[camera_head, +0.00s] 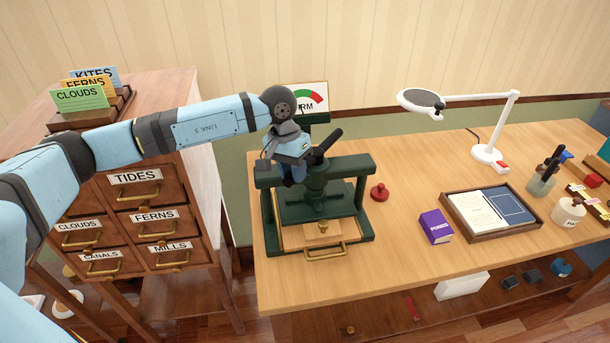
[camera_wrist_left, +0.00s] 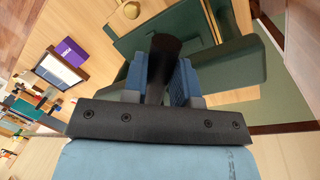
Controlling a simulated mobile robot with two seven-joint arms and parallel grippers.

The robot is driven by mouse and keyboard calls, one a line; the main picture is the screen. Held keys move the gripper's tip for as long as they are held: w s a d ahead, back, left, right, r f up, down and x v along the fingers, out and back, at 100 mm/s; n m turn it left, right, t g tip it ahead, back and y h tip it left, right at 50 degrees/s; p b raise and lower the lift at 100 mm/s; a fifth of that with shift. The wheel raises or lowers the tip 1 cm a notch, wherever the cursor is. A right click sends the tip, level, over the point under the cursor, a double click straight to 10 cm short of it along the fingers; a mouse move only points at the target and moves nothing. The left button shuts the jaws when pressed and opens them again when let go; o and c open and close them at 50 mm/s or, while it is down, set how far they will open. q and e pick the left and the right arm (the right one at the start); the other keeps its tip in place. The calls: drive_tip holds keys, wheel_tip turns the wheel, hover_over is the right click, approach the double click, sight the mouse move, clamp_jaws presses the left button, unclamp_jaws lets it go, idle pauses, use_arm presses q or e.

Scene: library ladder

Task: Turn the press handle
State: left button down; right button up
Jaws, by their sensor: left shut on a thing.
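The dark green press (camera_head: 362,195) stands on the wooden table, with a gauge marked in green and red (camera_head: 308,97) behind its top. One black grip of the press handle (camera_head: 328,141) points up and to the right from the press top. My left gripper (camera_head: 292,173) is at the handle's other end, left of the press centre. In the left wrist view its blue fingers (camera_wrist_left: 166,75) are shut on a black grip of the handle (camera_wrist_left: 165,47). The gripper and arm hide part of the handle. My right gripper is not in view.
A drawer cabinet (camera_head: 205,180) stands left, under my left arm. The table's front middle is clear.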

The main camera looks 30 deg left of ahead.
use_arm(q)
drive_tip(key=shift+a, duration=0.2)
drive_tip(key=shift+w, duration=0.1)
drive_tip(key=c, duration=0.9)
unclamp_jaws()
drive_tip(key=shift+r, duration=0.1)
drive_tip(key=a+r, duration=0.1)
drive_tip(key=r, duration=0.3)
drive_tip(key=r+b, duration=0.1)
drive_tip(key=r, duration=0.4)
drive_tip(key=a+r, duration=0.1)
drive_tip(key=r, duration=0.3)
drive_tip(key=shift+w+a+r+b, duration=0.1)
drive_tip(key=shift+a+r+b, duration=0.1)
drive_tip(key=shift+a+b, duration=0.2)
